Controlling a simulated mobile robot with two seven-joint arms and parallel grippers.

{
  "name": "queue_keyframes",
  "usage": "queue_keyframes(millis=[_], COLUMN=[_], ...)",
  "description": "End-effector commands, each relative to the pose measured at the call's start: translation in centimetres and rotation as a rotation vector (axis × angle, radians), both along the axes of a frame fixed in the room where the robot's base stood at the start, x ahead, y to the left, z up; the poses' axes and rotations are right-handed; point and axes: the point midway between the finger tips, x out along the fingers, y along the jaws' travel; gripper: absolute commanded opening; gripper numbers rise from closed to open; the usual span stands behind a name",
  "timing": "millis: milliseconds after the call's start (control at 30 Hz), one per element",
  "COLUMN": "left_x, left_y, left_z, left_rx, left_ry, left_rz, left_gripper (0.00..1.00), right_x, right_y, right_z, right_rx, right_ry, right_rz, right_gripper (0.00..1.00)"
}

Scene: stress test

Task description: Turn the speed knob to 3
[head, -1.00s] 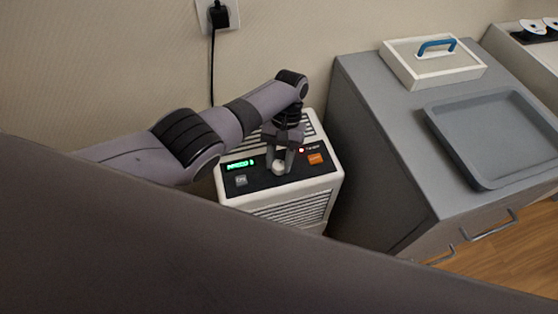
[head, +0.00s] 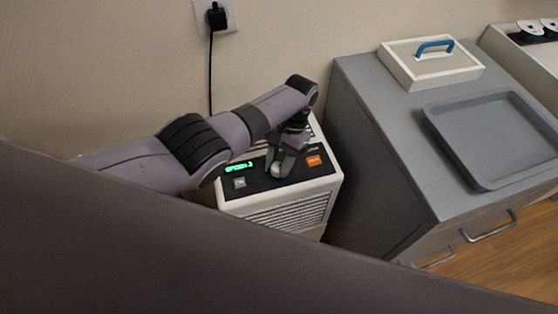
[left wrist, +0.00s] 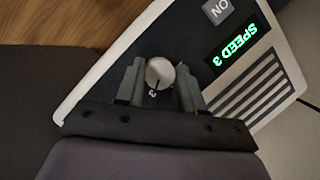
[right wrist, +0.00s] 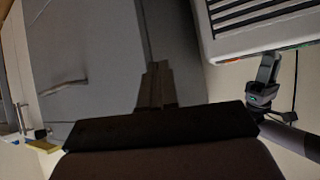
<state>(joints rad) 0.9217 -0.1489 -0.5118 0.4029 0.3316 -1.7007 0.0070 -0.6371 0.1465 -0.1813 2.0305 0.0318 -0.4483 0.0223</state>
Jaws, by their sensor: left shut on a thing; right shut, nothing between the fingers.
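The speed knob (head: 277,169) is a small round white knob on the black top panel of the white machine (head: 290,210). It also shows in the left wrist view (left wrist: 160,73), with a dark mark on its rim near a printed 3. My left gripper (head: 280,165) is shut on the knob, one finger on each side. The green display (left wrist: 235,43) reads SPEED 3. A grey ON button (head: 239,183) and an orange button (head: 314,160) sit on the panel. My right gripper (right wrist: 157,75) is shut and empty, beside the grey cabinet in the right wrist view.
A grey cabinet (head: 370,140) stands right of the machine, carrying a grey tray (head: 455,160) and a white box with a blue handle (head: 435,46). A black cord runs down from a wall socket (head: 216,17) behind my left arm.

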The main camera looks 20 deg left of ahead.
Motion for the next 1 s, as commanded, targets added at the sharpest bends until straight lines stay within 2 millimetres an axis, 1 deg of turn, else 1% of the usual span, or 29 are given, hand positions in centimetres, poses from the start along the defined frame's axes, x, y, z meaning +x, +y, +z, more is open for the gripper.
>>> queue_keyframes(millis=[100, 133, 200, 467, 567, 800, 900, 1000], left_x=[0.0, 0.0, 0.0, 0.0, 0.2, 1.6, 2.1, 2.4], left_y=[-0.1, -0.1, -0.1, 0.0, -0.1, -0.6, -0.8, -0.9], left_z=[0.0, 0.0, 0.0, 0.0, 0.5, 4.0, 5.3, 6.1], left_rx=[-0.002, -0.002, -0.001, -0.001, -0.001, -0.001, -0.002, -0.001], left_ry=[0.000, 0.000, -0.001, -0.001, -0.003, -0.004, -0.003, -0.002], left_rz=[-0.004, -0.004, -0.003, -0.001, -0.001, -0.002, -0.002, -0.002], left_gripper=[0.07, 0.40, 0.61, 0.61, 0.61, 0.61, 0.61, 0.61], right_x=[0.0, 0.0, 0.0, 0.0, 0.0, 0.0, 0.0, 0.0], right_y=[0.0, 0.0, 0.0, 0.0, 0.0, -0.1, -0.1, -0.2], right_z=[0.0, 0.0, 0.0, 0.0, 0.1, 0.3, 0.2, 0.0], right_rx=[0.001, 0.001, 0.001, 0.000, -0.001, -0.003, -0.006, -0.008], right_ry=[0.000, 0.000, 0.000, 0.000, 0.000, -0.003, -0.002, -0.001], right_rz=[-0.001, -0.001, -0.001, -0.001, -0.001, 0.000, 0.002, 0.003], right_gripper=[0.00, 0.00, 0.00, 0.00, 0.00, 0.00, 0.00, 0.00])
